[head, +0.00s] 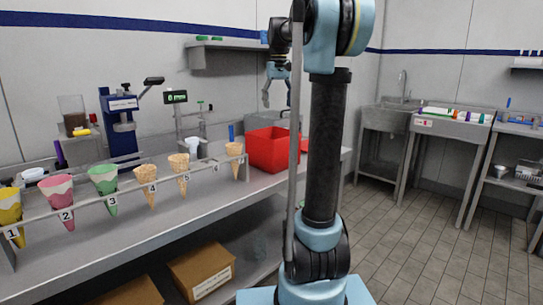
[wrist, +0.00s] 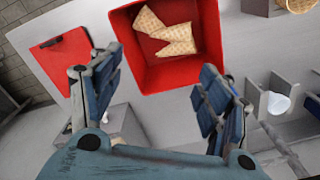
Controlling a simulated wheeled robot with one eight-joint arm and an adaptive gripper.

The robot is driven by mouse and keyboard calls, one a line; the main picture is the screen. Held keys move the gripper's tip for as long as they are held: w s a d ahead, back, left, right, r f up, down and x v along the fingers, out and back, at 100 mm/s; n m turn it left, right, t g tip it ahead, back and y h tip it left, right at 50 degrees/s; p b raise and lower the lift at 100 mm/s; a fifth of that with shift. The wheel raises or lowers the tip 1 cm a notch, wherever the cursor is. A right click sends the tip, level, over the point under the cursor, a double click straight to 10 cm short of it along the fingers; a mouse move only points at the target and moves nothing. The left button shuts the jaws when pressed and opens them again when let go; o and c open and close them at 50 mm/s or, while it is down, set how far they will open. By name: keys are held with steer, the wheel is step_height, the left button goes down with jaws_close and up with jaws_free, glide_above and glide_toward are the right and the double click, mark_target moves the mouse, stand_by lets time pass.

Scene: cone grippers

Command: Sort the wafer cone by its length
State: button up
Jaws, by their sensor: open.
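My gripper (head: 277,90) hangs above the counter near the red bin (head: 273,148). In the wrist view my gripper (wrist: 158,72) is open, with nothing between its fingers. The red bin (wrist: 131,68) lies just beyond the fingertips there. Wafer cone shapes (wrist: 178,40) lie inside the bin, overlapping or touching; their exact number is hard to tell. In the head view, wafer cones stand point down in the rack: one at label 4 (head: 146,182), one at label 5 (head: 180,170), and one at the right end (head: 234,158).
Yellow (head: 9,207), pink (head: 57,196) and green (head: 104,183) cones fill the rack's left side. A red clipboard (wrist: 62,57) lies beside the bin. A blue machine (head: 122,128) and a scale display (head: 176,97) stand behind the rack. Cardboard boxes (head: 201,268) are below.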

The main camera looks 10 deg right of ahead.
steer(key=shift+r, duration=2.7)
steer(key=s+f+t, duration=0.1)
steer(key=s+f, duration=1.6)
steer(key=f, duration=0.3)
steer(key=s+f+m+t, duration=0.1)
steer(key=s+f, duration=1.7)
steer(key=f, duration=0.1)
steer(key=shift+f, duration=0.35)
steer(key=shift+w+f, duration=0.2)
steer(key=shift+w, duration=0.3)
